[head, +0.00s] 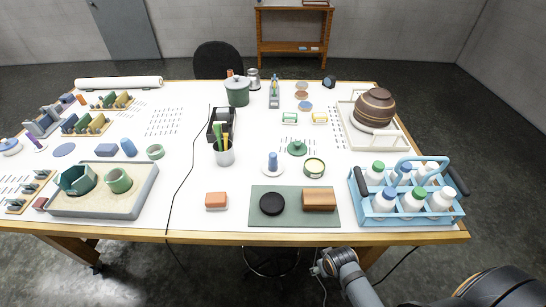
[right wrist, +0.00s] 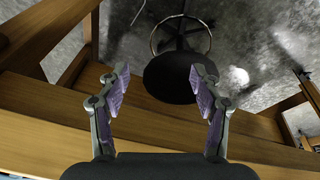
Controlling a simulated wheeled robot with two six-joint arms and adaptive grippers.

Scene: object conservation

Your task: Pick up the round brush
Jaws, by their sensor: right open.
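A round black piece (head: 272,203), which looks like the round brush, lies on a grey-green mat (head: 295,221) near the table's front edge. A brown wooden block (head: 319,200), perhaps another brush, lies beside it on the right. My right gripper (head: 322,266) is low, in front of the table edge and below and right of the mat. In the right wrist view the right gripper (right wrist: 160,88) is open, with nothing between its purple-padded fingers. The brush is not in that view. My left gripper is not in view.
An orange block (head: 216,200) sits left of the mat. A blue caddy (head: 382,205) of white bottles stands right of it. A cup (head: 224,156) of tools and a blue-knobbed piece (head: 272,163) stand behind. A dark stool (right wrist: 180,75) is below the table edge.

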